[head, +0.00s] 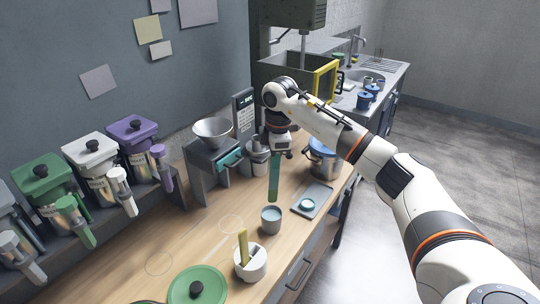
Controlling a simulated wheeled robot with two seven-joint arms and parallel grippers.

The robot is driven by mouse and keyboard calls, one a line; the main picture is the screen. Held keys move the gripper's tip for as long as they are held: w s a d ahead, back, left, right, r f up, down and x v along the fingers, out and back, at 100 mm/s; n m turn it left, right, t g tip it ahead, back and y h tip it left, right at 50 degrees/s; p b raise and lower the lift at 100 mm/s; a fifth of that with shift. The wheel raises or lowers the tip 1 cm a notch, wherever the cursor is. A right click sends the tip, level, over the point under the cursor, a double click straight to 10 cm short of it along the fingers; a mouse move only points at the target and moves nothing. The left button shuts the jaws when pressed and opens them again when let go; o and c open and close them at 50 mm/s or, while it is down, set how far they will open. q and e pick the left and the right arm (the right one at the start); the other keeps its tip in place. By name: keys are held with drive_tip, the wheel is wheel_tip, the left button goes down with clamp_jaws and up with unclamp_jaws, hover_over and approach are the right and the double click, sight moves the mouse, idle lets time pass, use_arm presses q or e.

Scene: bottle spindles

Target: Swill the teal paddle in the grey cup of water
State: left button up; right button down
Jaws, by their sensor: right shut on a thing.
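The teal paddle (275,177) hangs upright from my right gripper (277,152), which is shut on its upper end. The paddle's lower tip is just above and behind the grey cup (271,221) in the picture; whether it is directly over the opening I cannot tell. The grey cup stands upright on the wooden counter, with pale bluish water showing inside its rim. My left gripper is not in view.
A white pot with a yellow paddle (243,248) stands in front of the cup. A grey tray (312,199) with a small teal-rimmed dish lies to the right. A machine with a funnel (213,133) stands left, a blue pot (322,160) behind. Lidded dispensers line the wall.

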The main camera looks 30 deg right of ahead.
sight(274, 194)
drive_tip(key=shift+s+f, duration=0.1)
drive_tip(key=shift+f, duration=0.4)
drive_tip(key=f+b, duration=0.3)
drive_tip(key=shift+w+f, duration=0.25)
drive_tip(key=shift+f+b, duration=0.4)
drive_tip(key=shift+f, duration=0.35)
drive_tip(key=shift+w+f+b, duration=0.15)
drive_tip(key=shift+f+b, duration=0.6)
drive_tip(key=shift+f, duration=0.65)
drive_tip(key=shift+w+f+b, duration=0.15)
drive_tip(key=shift+f+b, duration=0.6)
drive_tip(key=shift+f, duration=0.65)
drive_tip(key=shift+d, duration=0.1)
